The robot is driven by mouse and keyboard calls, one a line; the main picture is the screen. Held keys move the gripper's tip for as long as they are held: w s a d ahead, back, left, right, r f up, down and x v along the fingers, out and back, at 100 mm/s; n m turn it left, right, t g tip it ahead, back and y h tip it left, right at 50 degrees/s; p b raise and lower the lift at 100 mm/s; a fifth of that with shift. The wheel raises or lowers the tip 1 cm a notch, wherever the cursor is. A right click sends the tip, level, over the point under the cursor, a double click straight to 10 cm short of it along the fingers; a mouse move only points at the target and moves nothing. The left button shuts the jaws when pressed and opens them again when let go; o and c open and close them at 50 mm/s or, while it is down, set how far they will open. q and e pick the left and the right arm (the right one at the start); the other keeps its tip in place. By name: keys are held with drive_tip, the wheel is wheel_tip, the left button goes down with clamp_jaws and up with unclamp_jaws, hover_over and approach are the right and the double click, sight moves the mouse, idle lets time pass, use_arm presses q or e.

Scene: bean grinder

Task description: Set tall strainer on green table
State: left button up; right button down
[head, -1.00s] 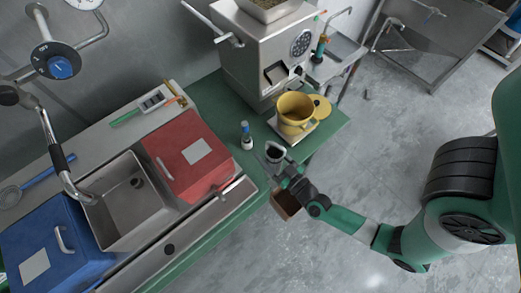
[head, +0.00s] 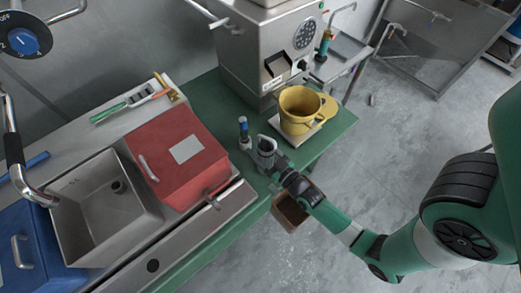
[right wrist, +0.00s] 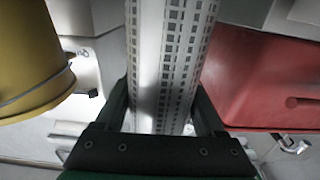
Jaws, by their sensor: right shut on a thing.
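The tall strainer (right wrist: 165,60) is a pale metal cylinder with rows of square holes. It stands between the fingers of my right gripper (right wrist: 163,112) in the right wrist view. In the head view my right gripper (head: 267,160) is shut on the strainer (head: 266,145), at the front edge of the green table (head: 205,92). My left gripper is not in view.
A yellow pot (head: 298,110) on a scale is just right of the strainer. The steel grinder (head: 268,50) stands behind. A red box (head: 178,155) is further left. A brown bin (head: 290,212) is below the table edge.

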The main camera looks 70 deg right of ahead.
drive_tip(key=shift+f, duration=0.15)
unclamp_jaws()
drive_tip(key=shift+r, duration=0.2)
drive_tip(key=p+v, duration=0.1)
drive_tip(key=v, duration=1.1)
